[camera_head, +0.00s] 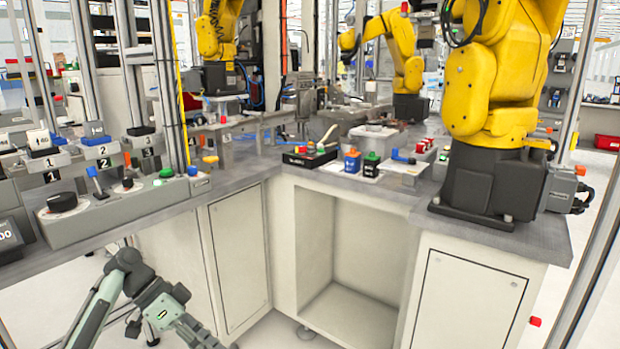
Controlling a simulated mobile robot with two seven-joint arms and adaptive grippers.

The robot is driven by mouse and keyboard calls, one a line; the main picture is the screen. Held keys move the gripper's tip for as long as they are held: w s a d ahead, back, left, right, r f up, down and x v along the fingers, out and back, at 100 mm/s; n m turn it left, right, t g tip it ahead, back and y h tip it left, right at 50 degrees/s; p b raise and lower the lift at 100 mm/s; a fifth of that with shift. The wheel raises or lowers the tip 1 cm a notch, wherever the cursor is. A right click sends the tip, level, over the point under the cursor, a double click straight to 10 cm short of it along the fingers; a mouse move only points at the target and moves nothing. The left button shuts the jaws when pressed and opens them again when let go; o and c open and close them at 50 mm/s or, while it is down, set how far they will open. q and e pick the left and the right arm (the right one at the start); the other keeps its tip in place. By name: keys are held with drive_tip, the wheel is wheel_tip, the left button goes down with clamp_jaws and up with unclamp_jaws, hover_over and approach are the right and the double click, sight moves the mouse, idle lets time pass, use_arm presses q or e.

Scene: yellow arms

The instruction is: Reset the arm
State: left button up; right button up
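My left arm (160,303) comes in at the bottom left in the head view. It is grey-green, bends at a dark joint (127,260), and runs down to the right out of the bottom edge. Its gripper is not visible. The arm is in front of the left bench's cabinets, below the bench top. My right arm and its gripper are not in view.
The left bench holds a control panel with a black knob (62,202) and several switches. The right bench carries a large yellow robot arm (490,90), a black tray (310,155), a blue-and-orange block (352,160) and a green-topped block (371,164). An empty cabinet opening (350,250) lies below.

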use_arm(q)
drive_tip(key=w+a+f+n+t+y, duration=0.25)
drive_tip(key=w+a+n+t, duration=0.2)
drive_tip(key=w, duration=0.35)
drive_tip(key=w+a+r+n+t+y, duration=0.3)
drive_tip(key=w+a+r+t+y, duration=0.15)
drive_tip(key=w+a, duration=0.3)
drive_tip(key=w+a+r+n+t+y, duration=0.35)
drive_tip(key=w+a+y, duration=0.2)
drive_tip(key=a, duration=0.35)
drive_tip(key=s+d+f+g+h, duration=0.1)
drive_tip(key=s+d+f+g, duration=0.15)
drive_tip(key=s+f, duration=0.8)
drive_tip(key=s+d+f+g+h, duration=0.1)
drive_tip(key=s+d+f, duration=0.2)
drive_tip(key=s+f, duration=0.75)
drive_tip(key=s+d+f+g, duration=0.2)
drive_tip(key=s+d+f, duration=0.1)
drive_tip(key=s+f, duration=0.7)
drive_tip(key=s+d+f+g+h, duration=0.1)
drive_tip(key=s+d+f+g, duration=0.2)
drive_tip(key=s+f, duration=0.7)
drive_tip(key=s, duration=0.7)
drive_tip(key=shift+s+d, duration=0.2)
drive_tip(key=shift+s, duration=0.2)
drive_tip(key=shift+f, duration=0.1)
